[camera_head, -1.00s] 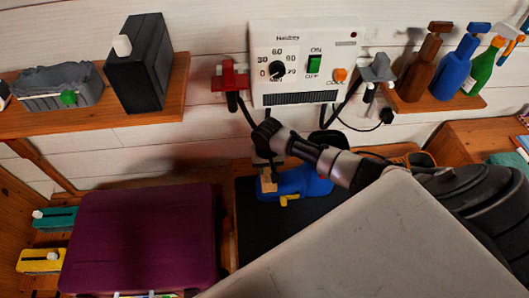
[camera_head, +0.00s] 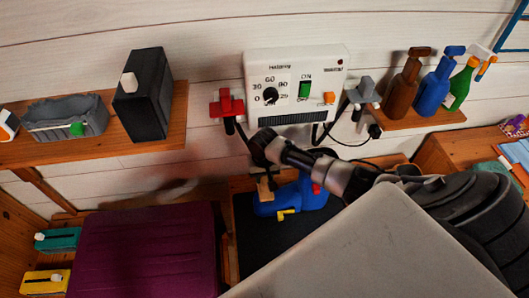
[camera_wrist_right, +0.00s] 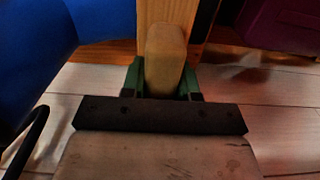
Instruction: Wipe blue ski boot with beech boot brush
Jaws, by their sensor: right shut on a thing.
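The blue ski boot (camera_head: 278,205), with yellow buckles and a red part, is on a dark mat (camera_head: 262,250) below the wall unit. My right gripper (camera_head: 265,180) reaches down at the boot's left end. It is shut on the beech boot brush (camera_head: 265,189). In the right wrist view the pale wooden brush (camera_wrist_right: 165,58) sits between the green fingers of the right gripper (camera_wrist_right: 164,82). The blue boot (camera_wrist_right: 35,50) is at the left there. Whether the brush touches the boot cannot be told; its bristles are hidden. My left gripper is not in view.
A purple case (camera_head: 145,250) lies left of the mat. A white control unit (camera_head: 295,88) hangs on the wall behind, with a red holder (camera_head: 228,104) at its left. Shelves carry a black box (camera_head: 143,95) at left and bottles (camera_head: 432,85) at right.

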